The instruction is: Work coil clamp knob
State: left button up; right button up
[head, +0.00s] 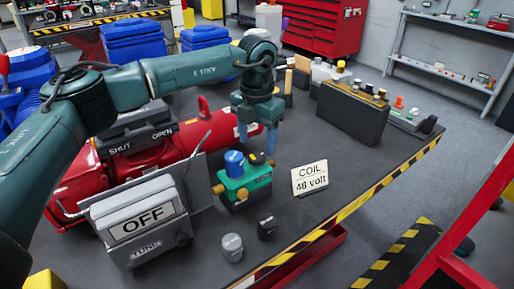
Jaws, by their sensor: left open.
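A small green valve block (247,187) with brass fittings stands on the dark workbench. A blue cylindrical part (234,163) rises from its top, and a small dark part sits beside it. I cannot tell which of these is the coil clamp knob. My left gripper (257,145) points down above and just behind the block. A card (310,178) reading "COIL 48 volt" stands right of the block. A grey coil-like cylinder (232,247) and a black one (268,228) lie in front. My right gripper is not in view.
A large red actuator (80,190) with a SHUT/OPEN box lies left and behind. A grey OFF box (143,222) stands front left. A dark rack (352,112) stands back right. The striped bench edge (380,190) runs along the right; bench beyond the card is clear.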

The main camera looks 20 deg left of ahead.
aim_at(257, 155)
pick_arm(q)
jog(key=shift+f, duration=2)
jog(key=shift+c, duration=0.3)
jog(key=c, duration=0.9)
